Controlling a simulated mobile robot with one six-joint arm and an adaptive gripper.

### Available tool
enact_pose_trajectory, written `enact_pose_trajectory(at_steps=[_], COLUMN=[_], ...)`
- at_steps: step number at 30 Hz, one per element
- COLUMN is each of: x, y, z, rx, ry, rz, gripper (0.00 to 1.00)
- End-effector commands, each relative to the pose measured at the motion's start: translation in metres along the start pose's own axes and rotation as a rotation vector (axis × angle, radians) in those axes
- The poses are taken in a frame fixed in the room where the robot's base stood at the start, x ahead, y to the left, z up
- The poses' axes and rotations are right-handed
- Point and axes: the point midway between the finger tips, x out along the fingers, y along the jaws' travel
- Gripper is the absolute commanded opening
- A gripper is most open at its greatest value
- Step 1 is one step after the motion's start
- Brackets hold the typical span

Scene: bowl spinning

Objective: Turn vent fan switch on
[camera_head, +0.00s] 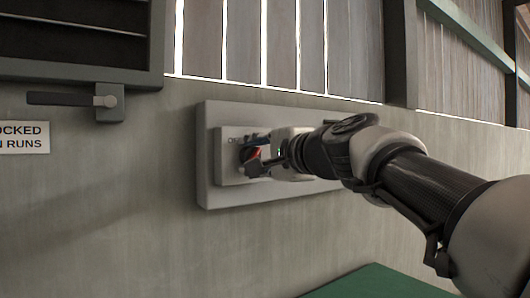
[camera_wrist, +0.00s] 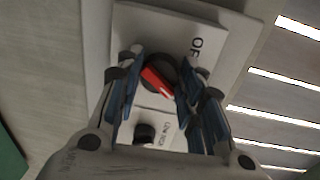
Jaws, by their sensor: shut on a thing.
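The vent fan switch is a round black knob with a red handle (camera_wrist: 156,80), on a light grey switch plate (camera_head: 230,165). In the head view only a bit of the red handle (camera_head: 254,153) shows, behind my fingers. My gripper (camera_head: 262,160) reaches in from the right at the plate. In the wrist view my gripper's blue-padded fingers (camera_wrist: 160,68) stand on either side of the knob and are shut on it. The red handle lies at a slant between them.
The plate is on a larger grey backboard (camera_head: 207,188) on the wall. A latch handle (camera_head: 70,99) and a sign (camera_head: 24,137) are at left. A green surface (camera_head: 375,283) is below.

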Motion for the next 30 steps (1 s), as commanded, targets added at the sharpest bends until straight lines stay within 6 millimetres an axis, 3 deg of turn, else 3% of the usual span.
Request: enact_pose_trajectory(at_steps=[12,28,29,30], x=[-0.0007,-0.0006,-0.0006,-0.0005], y=[-0.0022,-0.0018,-0.0018,-0.0018], z=[-0.0006,-0.0007,-0.0007,-0.0007], rx=[0.17,0.19,0.19,0.19], ry=[-0.012,-0.013,-0.013,-0.013], rz=[-0.001,0.0,0.0,0.0], gripper=[0.11,0.11,0.37,0.39])
